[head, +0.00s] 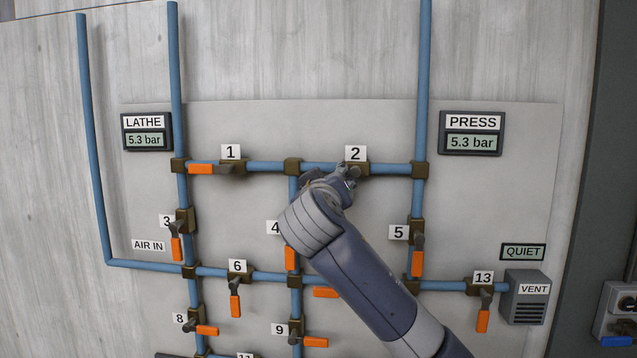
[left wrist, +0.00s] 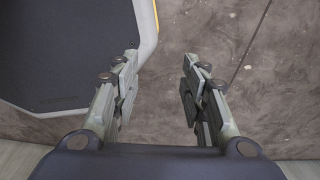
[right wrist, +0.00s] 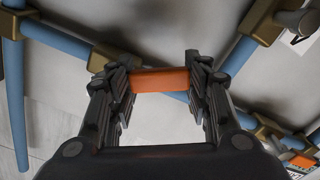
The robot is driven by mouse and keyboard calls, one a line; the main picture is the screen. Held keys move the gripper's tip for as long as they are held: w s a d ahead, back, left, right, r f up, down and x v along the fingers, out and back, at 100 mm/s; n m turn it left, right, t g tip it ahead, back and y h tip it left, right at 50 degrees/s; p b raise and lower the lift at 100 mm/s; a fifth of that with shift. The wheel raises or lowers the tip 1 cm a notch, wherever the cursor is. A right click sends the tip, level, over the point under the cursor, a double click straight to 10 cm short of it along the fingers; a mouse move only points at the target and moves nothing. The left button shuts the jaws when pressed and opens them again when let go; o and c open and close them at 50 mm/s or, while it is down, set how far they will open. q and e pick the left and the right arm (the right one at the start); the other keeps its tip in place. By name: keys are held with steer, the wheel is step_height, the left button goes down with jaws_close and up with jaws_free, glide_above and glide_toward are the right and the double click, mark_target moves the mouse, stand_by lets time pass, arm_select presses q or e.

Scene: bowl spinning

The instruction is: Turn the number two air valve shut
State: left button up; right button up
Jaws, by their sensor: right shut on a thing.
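The number two valve (head: 357,169) sits on the upper horizontal pipe, under its white "2" label (head: 355,153). My right gripper (head: 338,180) is right at it in the head view and covers its handle there. In the right wrist view, an orange handle (right wrist: 160,80) lies between the fingers of my right gripper (right wrist: 160,85), which are shut on it. I cannot tell the handle's exact angle to its pipe. My left gripper (left wrist: 160,85) is open and empty in the left wrist view, above the brown floor; it is not in the head view.
Valve 1 (head: 230,168) is left on the same pipe; valve 5 (head: 417,232) is lower right. Valve 4's orange handle (head: 291,258) is close beside my right arm. The LATHE display (head: 146,140) and PRESS display (head: 472,142) both read 5.3 bar. A vent box (head: 524,298) is at right.

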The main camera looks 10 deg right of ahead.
steer(key=shift+d+f+n, duration=0.15)
steer(key=shift+f+n, duration=0.2)
steer(key=shift+n, duration=0.45)
steer(key=shift+s+d+f+n, duration=0.1)
steer(key=shift+f+n, duration=0.05)
steer(key=shift+n, duration=0.25)
steer(key=shift+s+d+f+n+p, duration=0.1)
steer(key=shift+d+f+n+p, duration=0.25)
steer(key=shift+n, duration=0.55)
arm_select(q)
steer(key=shift+d+r+p, duration=0.15)
steer(key=shift+r+p, duration=0.65)
steer(key=shift+r, duration=0.1)
steer(key=shift+d+r+p, duration=0.2)
steer(key=shift+r+p, duration=0.55)
steer(key=shift+r, duration=0.15)
steer(key=shift+d+r+p, duration=0.15)
steer(key=shift+r+p, duration=0.65)
steer(key=shift+r, duration=0.1)
arm_select(e)
steer(key=shift+s+d+f+n, duration=0.2)
steer(key=shift+d+n, duration=0.3)
steer(key=shift+n, duration=0.8)
steer(key=shift+s+d+f+n, duration=0.15)
steer(key=shift+d+f+n, duration=0.25)
steer(key=shift+n, duration=0.9)
steer(key=shift+s+d+f+n, duration=0.15)
steer(key=shift+d+n, duration=0.45)
steer(key=shift+n, duration=0.7)
steer(key=o, duration=1.5)
